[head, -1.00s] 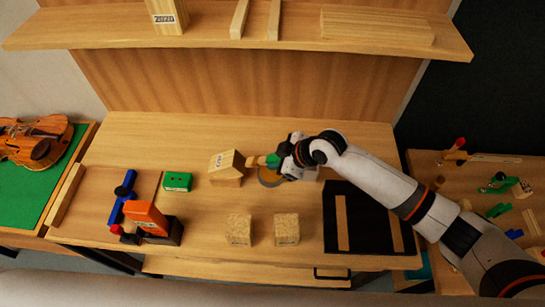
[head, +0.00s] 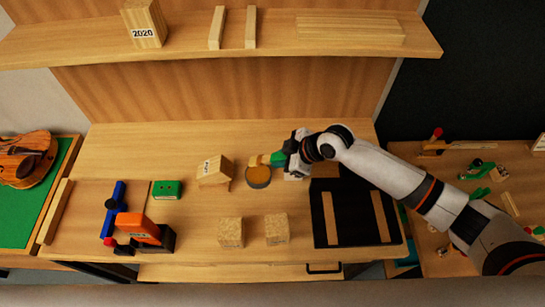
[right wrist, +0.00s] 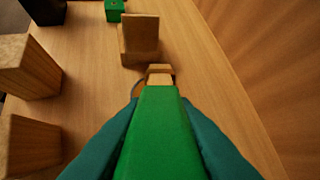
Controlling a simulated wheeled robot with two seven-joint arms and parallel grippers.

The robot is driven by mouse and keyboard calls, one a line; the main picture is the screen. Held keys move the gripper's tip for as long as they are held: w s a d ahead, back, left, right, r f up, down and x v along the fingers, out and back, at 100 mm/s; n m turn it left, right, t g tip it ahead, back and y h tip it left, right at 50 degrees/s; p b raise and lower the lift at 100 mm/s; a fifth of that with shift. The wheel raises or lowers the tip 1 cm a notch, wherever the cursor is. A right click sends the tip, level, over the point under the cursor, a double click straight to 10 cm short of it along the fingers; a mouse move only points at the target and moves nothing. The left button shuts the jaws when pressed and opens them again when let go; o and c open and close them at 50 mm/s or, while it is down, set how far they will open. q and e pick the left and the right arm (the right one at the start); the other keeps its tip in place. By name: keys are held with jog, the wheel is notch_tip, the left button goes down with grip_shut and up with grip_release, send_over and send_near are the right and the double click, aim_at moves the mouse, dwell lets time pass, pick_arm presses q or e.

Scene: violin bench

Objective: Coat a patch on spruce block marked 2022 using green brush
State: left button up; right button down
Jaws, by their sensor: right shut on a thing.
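My right gripper (head: 281,158) is shut on the green brush (head: 273,159). The brush lies roughly level, its pale tip pointing left. In the right wrist view the brush (right wrist: 160,130) runs forward between the teal fingers, its tip (right wrist: 160,70) just short of a wooden block on a small base. That block (head: 213,170) is tilted and bears a label too small to read surely. The block also shows in the right wrist view (right wrist: 140,32). The tip is right of the block, apart from it, above a round dark dish (head: 258,178). My left gripper is out of view.
Two small wooden blocks (head: 231,232) (head: 276,229) stand at the front. A green box (head: 167,189) and an orange-topped tool (head: 138,227) are at the left. A black mat (head: 352,220) with strips lies at the right. A block marked 2020 (head: 144,24) stands on the shelf.

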jog(key=shift+d+r, duration=0.15)
jog(key=shift+d, duration=0.15)
jog(key=shift+d+r+p, duration=0.5)
jog(key=shift+d, duration=0.15)
jog(key=shift+d+r, duration=0.3)
jog(key=shift+d, duration=0.35)
